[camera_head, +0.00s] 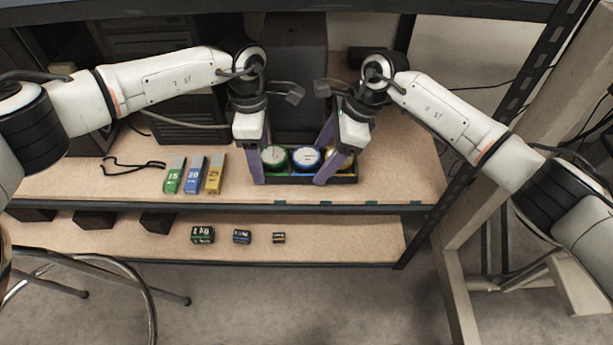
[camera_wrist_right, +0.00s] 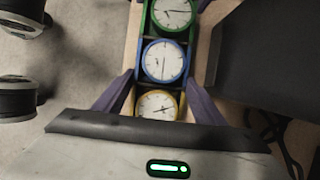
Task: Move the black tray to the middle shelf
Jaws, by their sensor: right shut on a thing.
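The black tray (camera_head: 298,179) stands on the upper of two wooden shelf boards (camera_head: 400,190), near its front edge. It holds three round dials in a row: green (camera_head: 275,158), blue (camera_head: 306,158) and yellow, the last partly hidden by my right gripper. My right gripper (camera_head: 328,165) is shut on the tray's right end. In the right wrist view its purple fingers lie along both long sides of the tray (camera_wrist_right: 144,33), beside the yellow dial (camera_wrist_right: 158,104). My left gripper (camera_head: 256,165) is at the tray's left end, one finger in front; its other finger is hidden.
Green (camera_head: 174,176), blue (camera_head: 194,175) and yellow (camera_head: 215,174) labelled blocks lie left of the tray. The lower board (camera_head: 340,238) carries small dark boxes (camera_head: 203,235). A dark box stands behind the tray. A slotted upright (camera_head: 535,70) is at right, a stool (camera_head: 130,270) at lower left.

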